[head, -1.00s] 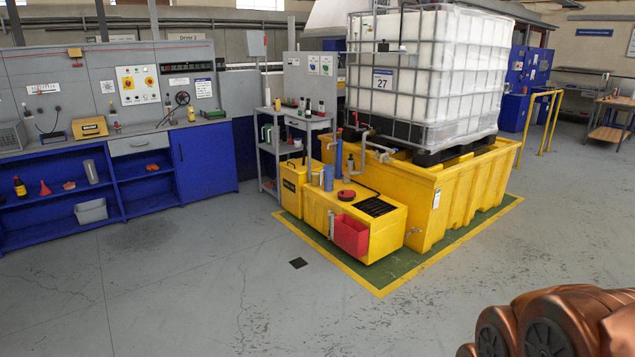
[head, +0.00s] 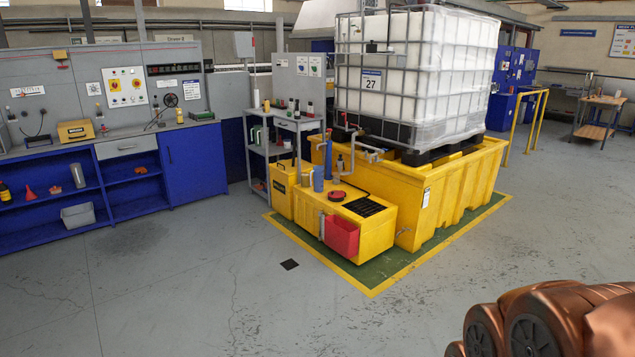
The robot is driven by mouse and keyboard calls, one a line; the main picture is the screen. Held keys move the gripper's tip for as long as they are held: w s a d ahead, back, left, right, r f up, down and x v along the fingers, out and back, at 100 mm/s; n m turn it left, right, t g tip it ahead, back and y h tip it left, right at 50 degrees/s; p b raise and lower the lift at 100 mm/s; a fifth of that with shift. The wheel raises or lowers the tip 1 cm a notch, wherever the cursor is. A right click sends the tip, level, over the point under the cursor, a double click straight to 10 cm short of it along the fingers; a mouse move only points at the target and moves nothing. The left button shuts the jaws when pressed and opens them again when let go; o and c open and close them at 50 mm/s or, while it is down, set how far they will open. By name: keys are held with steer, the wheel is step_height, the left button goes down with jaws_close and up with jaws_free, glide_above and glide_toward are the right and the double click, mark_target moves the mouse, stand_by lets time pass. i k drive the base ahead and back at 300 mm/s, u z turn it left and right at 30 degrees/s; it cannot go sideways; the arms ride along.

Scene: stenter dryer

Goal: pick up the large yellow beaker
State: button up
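I cannot make out a large yellow beaker for certain. A small yellow item (head: 266,105) stands on the grey shelf trolley, too small to identify. Another small yellowish item (head: 179,115) stands on the workbench at the left, also too small to tell. My gripper is not in view; only copper-coloured links of my arm show at the lower right.
A blue workbench (head: 193,160) with open shelves stands at the left. A grey shelf trolley (head: 297,124) stands beside a yellow dosing unit (head: 378,238) and a yellow bund (head: 440,203) under a white caged tank (head: 420,70). The grey floor (head: 190,290) in front is clear.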

mark_target(304, 177)
steer(key=u, duration=0.25)
steer(key=i, duration=0.85)
steer(key=u, duration=0.65)
steer(key=i, duration=1.75)
steer(key=u, duration=0.45)
steer(key=i, duration=1.7)
steer(key=z, duration=0.2)
steer(key=i, duration=1.7)
steer(key=z, duration=1.1)
steer(key=i, duration=1.7)
steer(key=z, duration=0.55)
